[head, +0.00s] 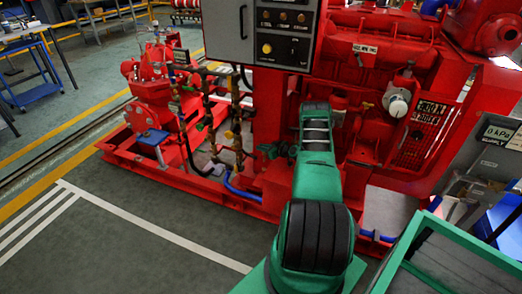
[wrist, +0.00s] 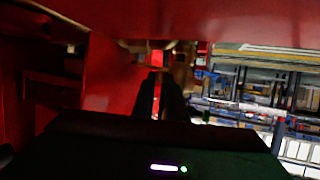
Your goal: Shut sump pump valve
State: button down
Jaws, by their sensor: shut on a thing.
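My green arm reaches in to the red pumpset (head: 380,60) in the head view. My gripper (head: 268,150) is low beside the pipework there, small and partly hidden. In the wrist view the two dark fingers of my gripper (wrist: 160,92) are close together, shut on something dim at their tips. A brass-coloured fitting (wrist: 182,68) shows just beyond the fingertips; I take it as the sump pump valve, but its handle and its position are not clear. Brass pipework with small valves (head: 210,110) stands left of my gripper in the head view.
A grey control panel (head: 262,32) hangs above the pipework. A red base frame (head: 190,188) runs along the floor. In the wrist view a red surface (wrist: 180,18) lies close above my gripper and another red wall is at left. Open floor (head: 100,240) lies at the front left.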

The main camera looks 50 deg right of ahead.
jog(key=shift+w+d+f+m+g+h, duration=0.1)
jog(key=shift+w+m+g+h, duration=0.1)
jog(key=shift+m+h, duration=0.6)
jog(key=shift+w+d+r+m+g+h, duration=0.1)
jog(key=shift+w+m+g+h, duration=0.1)
jog(key=shift+m+h, duration=0.65)
jog(key=shift+w+f+m+g+h, duration=0.1)
jog(key=shift+w+m+g+h, duration=0.1)
jog(key=shift+m+h, duration=0.6)
jog(key=shift+h, duration=0.25)
jog(key=c, duration=1.8)
grip_release()
jog(key=shift+d, duration=0.1)
jog(key=shift+o, duration=0.2)
jog(key=shift+s, duration=0.15)
